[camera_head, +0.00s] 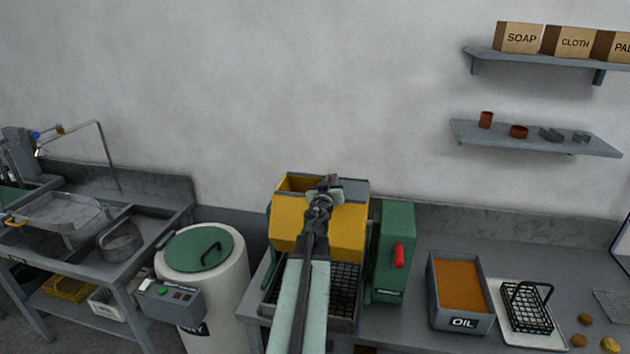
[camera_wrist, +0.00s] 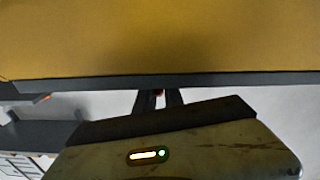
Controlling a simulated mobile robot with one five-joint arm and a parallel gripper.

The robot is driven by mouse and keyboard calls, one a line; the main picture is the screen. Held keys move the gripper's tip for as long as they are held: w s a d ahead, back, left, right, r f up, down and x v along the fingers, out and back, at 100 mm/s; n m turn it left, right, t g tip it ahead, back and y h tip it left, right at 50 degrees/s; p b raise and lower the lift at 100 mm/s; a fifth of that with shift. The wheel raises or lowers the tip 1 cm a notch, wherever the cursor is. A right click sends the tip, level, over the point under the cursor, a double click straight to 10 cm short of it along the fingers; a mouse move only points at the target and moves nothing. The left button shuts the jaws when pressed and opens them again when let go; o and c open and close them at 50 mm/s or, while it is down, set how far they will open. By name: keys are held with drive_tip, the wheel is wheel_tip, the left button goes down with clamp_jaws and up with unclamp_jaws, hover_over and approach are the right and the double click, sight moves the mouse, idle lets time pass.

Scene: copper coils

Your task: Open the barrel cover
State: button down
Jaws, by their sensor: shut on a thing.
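The yellow cover (camera_head: 290,225) belongs to a boxy machine on the bench in the middle of the head view. It fills the top of the wrist view as a yellow face (camera_wrist: 160,40) with a dark edge strip. My gripper (camera_head: 325,187) is at the top of the machine, at that edge. In the wrist view my gripper (camera_wrist: 160,97) has its fingers close together at the dark edge, shut on a part of the cover. A little red shows between the fingertips. The exact grip point is mostly hidden. My arm hides the middle of the machine's front.
A green box (camera_head: 394,250) with a red lever (camera_head: 398,256) stands close on the machine's right. An oil tray (camera_head: 460,285) and a black wire basket (camera_head: 526,308) lie further right. A white drum with a green lid (camera_head: 200,248) stands left. Wall shelves hang upper right.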

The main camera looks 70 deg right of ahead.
drive_tip(key=shift+s, duration=0.1)
drive_tip(key=c, duration=1.5)
unclamp_jaws()
